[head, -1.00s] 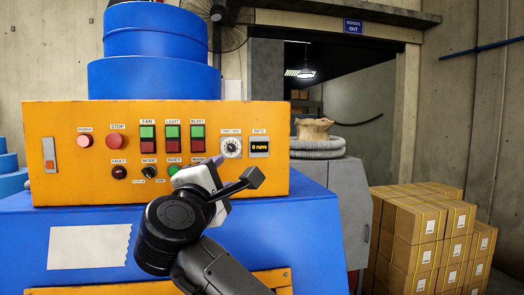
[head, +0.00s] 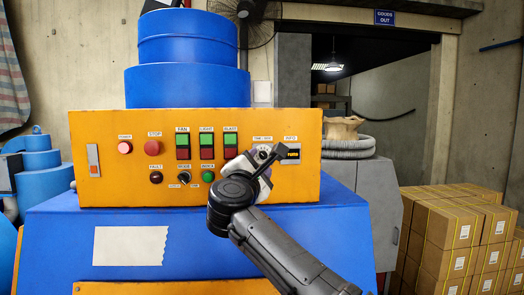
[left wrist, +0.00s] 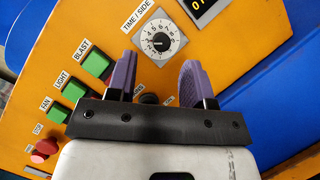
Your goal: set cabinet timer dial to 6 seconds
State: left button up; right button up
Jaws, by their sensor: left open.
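The pointer's exact setting is too small to read. My left gripper (left wrist: 159,64) is open and empty, with purple finger pads, and faces the orange cabinet panel (left wrist: 225,60). In the head view my left gripper (head: 262,160) is in front of the panel's right part and covers most of the dial. My right gripper is not in view.
Left of the dial are green and red FAN, LIGHT and BLAST buttons (head: 182,145) and a red STOP button (head: 153,147). The INFO display (head: 292,154) is right beside the dial. Stacked cardboard boxes (head: 440,240) stand at the right.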

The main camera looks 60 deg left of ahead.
aim_at(263, 156)
pick_arm(q)
jog(key=shift+p+x, duration=0.7)
jog(key=shift+x, duration=0.85)
jog(key=shift+w+a+r, duration=0.1)
jog(key=shift+w+a, duration=0.3)
jog(key=shift+w, duration=0.15)
jog(key=shift+c, duration=0.2)
grip_shut()
